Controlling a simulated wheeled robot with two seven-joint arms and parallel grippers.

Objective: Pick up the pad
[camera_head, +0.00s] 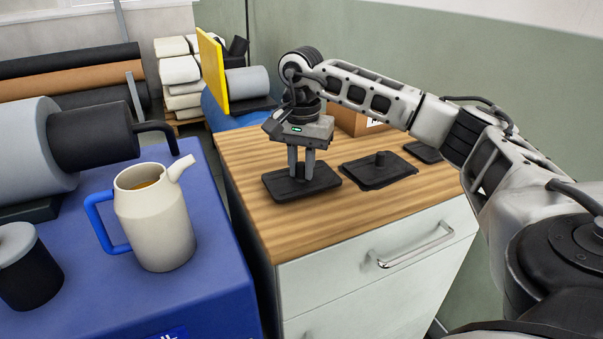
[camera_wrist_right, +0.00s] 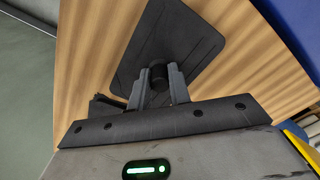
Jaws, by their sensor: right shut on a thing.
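A flat black pad (camera_head: 318,187) with a short knob on top is at the left part of the wooden cabinet top. My right gripper (camera_head: 300,174) points down over it and is shut on its knob. In the right wrist view the pad (camera_wrist_right: 190,38) shows beyond the fingers, with its knob between the fingertips of the right gripper (camera_wrist_right: 159,78). I cannot tell if the pad touches the wood or is just above it. My left gripper is not in view.
A second black pad with a knob (camera_head: 378,170) lies to the right on the wooden top (camera_head: 290,226), and a third (camera_head: 424,151) lies farther right. A cardboard box (camera_head: 345,121) stands behind. A cream jug (camera_head: 155,222) stands on the blue surface (camera_head: 200,290) at left.

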